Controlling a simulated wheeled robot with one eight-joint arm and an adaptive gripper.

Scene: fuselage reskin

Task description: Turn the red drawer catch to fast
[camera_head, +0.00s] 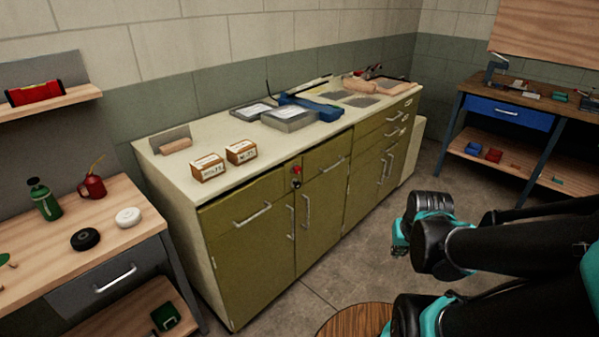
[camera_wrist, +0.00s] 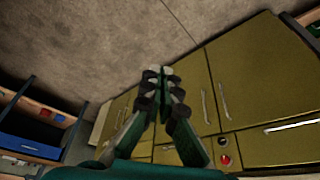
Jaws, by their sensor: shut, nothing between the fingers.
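The red drawer catch (camera_head: 296,169) is a small knob on the front of the olive cabinet (camera_head: 240,275), just under the worktop and between two drawers. A black knob (camera_head: 296,184) sits right below it. In the wrist view, which is turned over, the red catch (camera_wrist: 225,160) and the black knob (camera_wrist: 222,141) show at the lower right. The catch is too small to tell which way it is turned. My gripper (camera_wrist: 158,72) is shut and empty, its fingertips together, apart from the cabinet and the catch. In the head view my arm's end is right of the cabinet, over the floor.
The cabinet has several drawers and doors with bar handles (camera_head: 253,215). Two small boxes (camera_head: 241,152) stand on its top near the catch. A round wooden top (camera_head: 356,320) is at the bottom. A bench with a blue drawer (camera_head: 510,113) stands at right.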

